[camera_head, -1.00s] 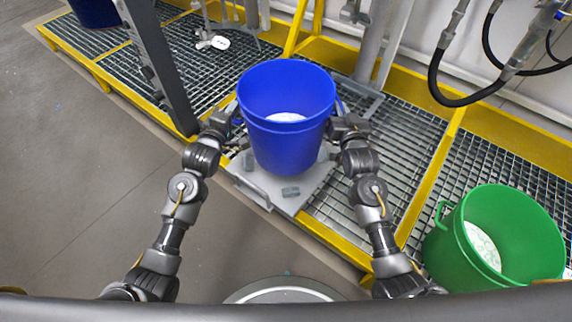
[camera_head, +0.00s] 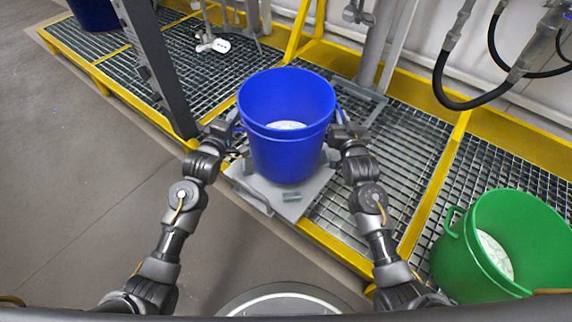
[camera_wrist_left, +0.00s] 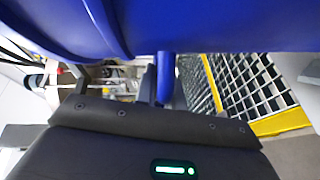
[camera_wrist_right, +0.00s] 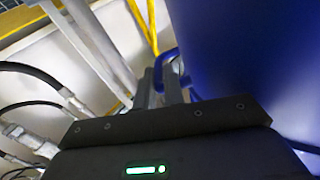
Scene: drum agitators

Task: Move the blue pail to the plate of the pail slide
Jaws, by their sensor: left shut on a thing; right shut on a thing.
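The blue pail (camera_head: 287,150) is upright, with white content in its bottom, above the grey plate (camera_head: 260,190) of the pail slide. Its base overlaps the plate in the head view; whether it touches cannot be told. My left gripper (camera_head: 234,126) is shut on the pail's left handle, and my right gripper (camera_head: 338,120) is shut on its right handle. The blue wall fills the top of the left wrist view (camera_wrist_left: 200,25) and the right side of the right wrist view (camera_wrist_right: 240,50), with a blue handle in each gripper's jaws.
A green pail (camera_head: 475,265) with white content stands at the lower right. A dark post (camera_head: 158,70) rises left of the blue pail. Black hoses (camera_head: 480,100) hang at the upper right. Yellow-edged grating (camera_head: 400,150) surrounds the slide; open floor (camera_head: 90,170) lies left.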

